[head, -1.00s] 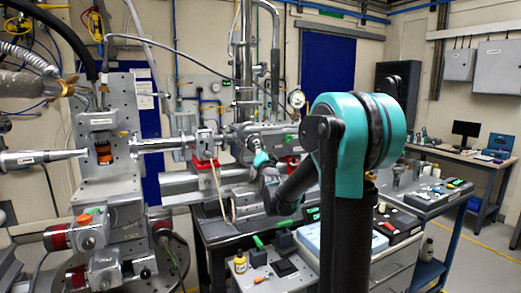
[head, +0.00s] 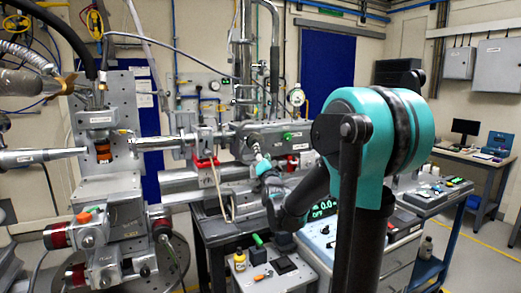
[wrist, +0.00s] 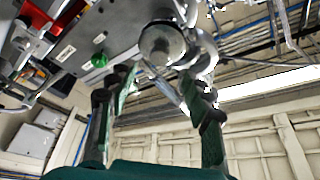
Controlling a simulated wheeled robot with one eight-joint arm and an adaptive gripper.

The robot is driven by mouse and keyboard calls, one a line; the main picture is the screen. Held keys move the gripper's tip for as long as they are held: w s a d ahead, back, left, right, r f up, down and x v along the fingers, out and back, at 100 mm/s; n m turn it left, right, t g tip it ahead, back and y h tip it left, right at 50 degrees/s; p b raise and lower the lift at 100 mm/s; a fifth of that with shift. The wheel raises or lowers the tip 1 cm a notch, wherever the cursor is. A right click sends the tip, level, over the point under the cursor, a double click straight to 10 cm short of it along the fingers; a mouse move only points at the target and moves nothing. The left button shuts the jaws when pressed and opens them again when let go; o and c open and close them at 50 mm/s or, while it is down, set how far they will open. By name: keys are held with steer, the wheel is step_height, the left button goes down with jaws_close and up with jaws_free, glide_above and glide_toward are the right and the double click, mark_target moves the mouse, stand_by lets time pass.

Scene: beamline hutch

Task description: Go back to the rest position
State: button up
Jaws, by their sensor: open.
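My gripper (head: 262,168) is in front of the grey beamline box with a green knob (head: 287,136), partly hidden by my own wrist in the head view. In the wrist view my gripper (wrist: 157,85) has its two dark green fingers spread apart, with nothing held between them. A round metal cylinder end (wrist: 162,43) and a thin metal lever show beyond the fingertips. I cannot tell whether a finger touches them. A green knob (wrist: 99,60) is left of the cylinder. My teal arm joint stands large at the right of the head view.
A bench with a lit green display (head: 322,209) stands below my forearm. The sample stage with an orange-banded part (head: 103,152) is at left. A desk with a monitor (head: 466,128) is at far right.

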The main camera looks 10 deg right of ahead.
steer(key=s+d+f+n+g, duration=0.1)
steer(key=s+f+n+g, duration=0.3)
steer(key=s+f, duration=0.6)
steer(key=s+f+n+g, duration=0.2)
steer(key=s+f+g, duration=0.3)
steer(key=s+f, duration=0.5)
steer(key=s+d+f+n+g, duration=0.3)
steer(key=s+f+g, duration=0.5)
steer(key=s+f, duration=0.7)
steer(key=shift+s+d+h, duration=0.35)
steer(key=shift+s+h, duration=0.05)
steer(key=shift+s, duration=0.4)
